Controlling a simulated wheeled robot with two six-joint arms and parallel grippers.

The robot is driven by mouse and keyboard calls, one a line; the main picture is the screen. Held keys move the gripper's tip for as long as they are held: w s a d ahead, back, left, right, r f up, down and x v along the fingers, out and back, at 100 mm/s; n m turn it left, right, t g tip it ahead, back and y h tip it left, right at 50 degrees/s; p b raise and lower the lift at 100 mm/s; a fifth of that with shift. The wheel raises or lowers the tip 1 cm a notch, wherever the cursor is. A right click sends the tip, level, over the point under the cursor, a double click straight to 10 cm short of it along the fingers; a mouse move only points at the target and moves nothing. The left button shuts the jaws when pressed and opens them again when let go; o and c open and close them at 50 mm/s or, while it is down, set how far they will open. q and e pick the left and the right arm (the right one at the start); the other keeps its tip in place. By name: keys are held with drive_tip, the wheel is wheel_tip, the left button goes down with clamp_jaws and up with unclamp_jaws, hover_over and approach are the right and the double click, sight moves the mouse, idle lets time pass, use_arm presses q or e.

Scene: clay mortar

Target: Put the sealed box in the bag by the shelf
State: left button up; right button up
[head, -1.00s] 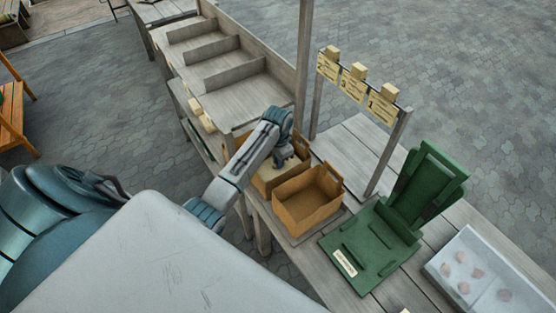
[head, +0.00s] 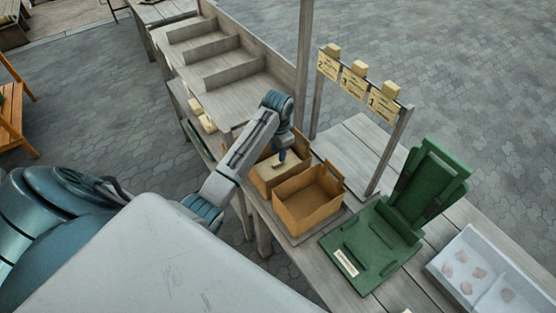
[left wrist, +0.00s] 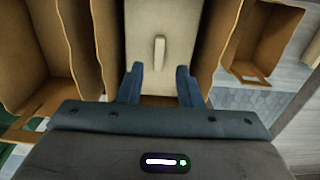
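The sealed box (head: 272,171) is pale, with a raised bar on its lid. My left gripper (head: 281,160) is above the box. In the left wrist view, the open fingers of my left gripper (left wrist: 160,72) stand apart on either side of the box's near end (left wrist: 145,45), clear of the bar. Brown bags show on both sides there, including one at the right (left wrist: 265,42). My arm hides much of the area toward the shelf. My right gripper is out of view.
A stepped wooden shelf (head: 222,73) stands beyond the arm. A post rack with numbered tags (head: 354,86) is behind the bags. A green stand (head: 368,243) and a white tray (head: 470,285) are to the right. Bare table (head: 350,150) lies under the rack.

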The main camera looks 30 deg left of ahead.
use_arm(q)
wheel_tip(320, 180, up, 7)
drive_tip(key=p, duration=0.1)
drive_tip(key=shift+r, duration=0.2)
drive_tip(key=shift+s+f, duration=0.1)
drive_tip(key=shift+f, duration=0.05)
idle(0.5)
